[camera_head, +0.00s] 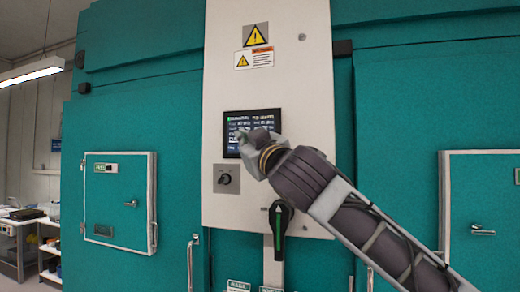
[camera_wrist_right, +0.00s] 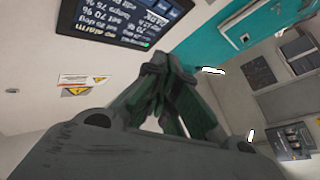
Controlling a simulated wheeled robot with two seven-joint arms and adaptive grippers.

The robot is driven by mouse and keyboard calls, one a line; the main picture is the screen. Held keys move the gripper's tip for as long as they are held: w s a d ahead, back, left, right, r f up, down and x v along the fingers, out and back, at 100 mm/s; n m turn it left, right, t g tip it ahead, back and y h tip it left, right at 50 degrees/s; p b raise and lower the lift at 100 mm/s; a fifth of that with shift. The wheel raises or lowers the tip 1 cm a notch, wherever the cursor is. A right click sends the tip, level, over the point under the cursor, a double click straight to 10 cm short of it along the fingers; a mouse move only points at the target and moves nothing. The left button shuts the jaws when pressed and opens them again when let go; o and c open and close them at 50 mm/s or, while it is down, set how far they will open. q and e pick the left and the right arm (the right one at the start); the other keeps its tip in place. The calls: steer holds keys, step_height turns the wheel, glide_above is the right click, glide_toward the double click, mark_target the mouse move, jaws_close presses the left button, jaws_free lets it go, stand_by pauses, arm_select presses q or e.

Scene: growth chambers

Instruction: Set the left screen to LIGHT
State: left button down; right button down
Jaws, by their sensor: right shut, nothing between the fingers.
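A dark screen (camera_head: 265,117) with lines of white text is set in a pale panel on the teal chamber wall. My left gripper is not in view.
Below the screen are a rotary knob (camera_head: 227,179) and a black handle (camera_head: 280,222) with a green mark. Warning labels (camera_head: 255,45) are above. Small chamber doors (camera_head: 118,190) stand at both sides. A shelf with items (camera_head: 20,235) is far left.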

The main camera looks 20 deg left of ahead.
stand_by(0.3)
steer(key=w+p, duration=0.3)
steer(key=w, duration=0.5)
steer(key=shift+w+d, duration=0.15)
steer(key=shift+w, duration=0.2)
stand_by(0.6)
steer(key=shift+w+p, duration=0.75)
steer(key=shift+p, duration=0.1)
stand_by(1.9)
steer(key=shift+s, duration=0.1)
stand_by(0.4)
steer(key=shift+s+b, duration=0.3)
steer(key=shift+s, duration=0.35)
